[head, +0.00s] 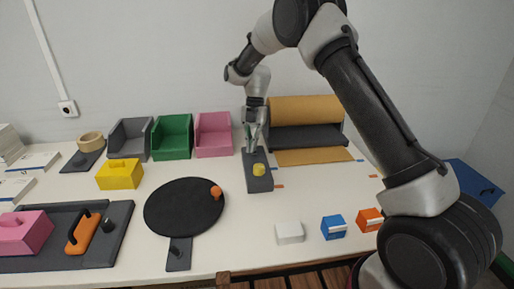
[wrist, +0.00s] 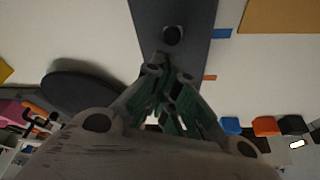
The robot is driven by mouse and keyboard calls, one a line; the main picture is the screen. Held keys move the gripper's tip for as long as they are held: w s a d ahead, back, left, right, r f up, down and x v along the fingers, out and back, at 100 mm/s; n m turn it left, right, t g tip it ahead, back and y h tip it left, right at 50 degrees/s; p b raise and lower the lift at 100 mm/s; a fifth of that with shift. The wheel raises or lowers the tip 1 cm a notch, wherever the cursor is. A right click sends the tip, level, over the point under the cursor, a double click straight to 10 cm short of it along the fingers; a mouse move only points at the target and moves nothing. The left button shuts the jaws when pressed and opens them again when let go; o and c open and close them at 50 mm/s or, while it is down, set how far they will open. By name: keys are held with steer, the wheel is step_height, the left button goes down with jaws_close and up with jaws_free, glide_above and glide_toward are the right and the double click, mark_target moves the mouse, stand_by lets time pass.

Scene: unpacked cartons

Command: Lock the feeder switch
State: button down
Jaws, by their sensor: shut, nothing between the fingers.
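A long grey plate (head: 259,186) on the table carries a yellow knob (head: 259,169) near its front half; I take this to be the feeder switch. The plate also shows in the wrist view (wrist: 190,15), with a round black knob (wrist: 172,35) on it. My gripper (head: 252,149) is over the far part of the plate, behind the yellow knob, pointing down. In the wrist view my gripper (wrist: 168,78) is shut and empty, with the black knob just beyond its fingertips. Whether they touch is unclear. The fingers hide the yellow knob there.
A round black disc (head: 183,210) with an orange knob lies left of the plate. Grey, green (head: 172,137) and pink bins stand behind left. A brown paper roll (head: 305,109) is behind right. White, blue (head: 334,227) and orange blocks sit front right.

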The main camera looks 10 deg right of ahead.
steer(key=shift+r, duration=0.15)
steer(key=shift+r, duration=0.6)
